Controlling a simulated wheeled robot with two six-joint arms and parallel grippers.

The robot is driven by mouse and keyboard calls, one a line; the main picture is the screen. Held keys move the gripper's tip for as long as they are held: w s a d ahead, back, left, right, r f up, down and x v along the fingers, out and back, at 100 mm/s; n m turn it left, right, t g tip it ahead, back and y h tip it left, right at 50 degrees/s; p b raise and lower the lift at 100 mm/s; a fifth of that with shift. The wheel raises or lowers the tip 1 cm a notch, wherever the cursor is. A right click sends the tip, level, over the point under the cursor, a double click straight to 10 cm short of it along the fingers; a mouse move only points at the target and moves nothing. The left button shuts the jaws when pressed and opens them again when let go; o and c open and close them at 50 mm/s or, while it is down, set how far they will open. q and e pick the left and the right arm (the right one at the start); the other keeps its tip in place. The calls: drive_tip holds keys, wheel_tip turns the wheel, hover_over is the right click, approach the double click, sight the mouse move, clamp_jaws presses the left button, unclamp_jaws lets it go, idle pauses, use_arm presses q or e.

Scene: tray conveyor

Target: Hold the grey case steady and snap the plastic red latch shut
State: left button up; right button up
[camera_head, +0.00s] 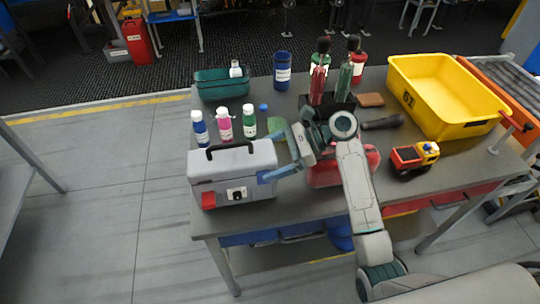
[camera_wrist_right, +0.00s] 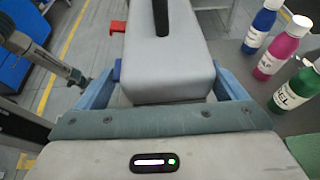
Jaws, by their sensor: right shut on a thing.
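The grey case (camera_head: 232,163) with a black top handle stands at the table's left front corner. Its plastic red latch (camera_head: 208,200) is on the front face, at the left end. In the right wrist view the red latch (camera_wrist_right: 118,27) sticks out from the case's side. My right gripper (camera_head: 268,173) is shut on the right end of the case. In the right wrist view its blue fingers (camera_wrist_right: 166,90) lie on either side of the grey case (camera_wrist_right: 165,80).
Blue, pink and green capped bottles (camera_head: 224,124) stand just behind the case. A teal bin (camera_head: 222,87), a blue cup (camera_head: 282,72) and a yellow crate (camera_head: 403,98) are farther back. A toy truck (camera_head: 414,157) is at the right. The floor left of the case is free.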

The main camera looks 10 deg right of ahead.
drive_tip(key=shift+f, duration=0.55)
drive_tip(key=o, duration=1.8)
drive_tip(key=shift+f, duration=0.15)
drive_tip(key=shift+c, duration=0.2)
drive_tip(key=shift+s, duration=0.1)
drive_tip(key=c, duration=1.8)
drive_tip(key=shift+o, duration=0.2)
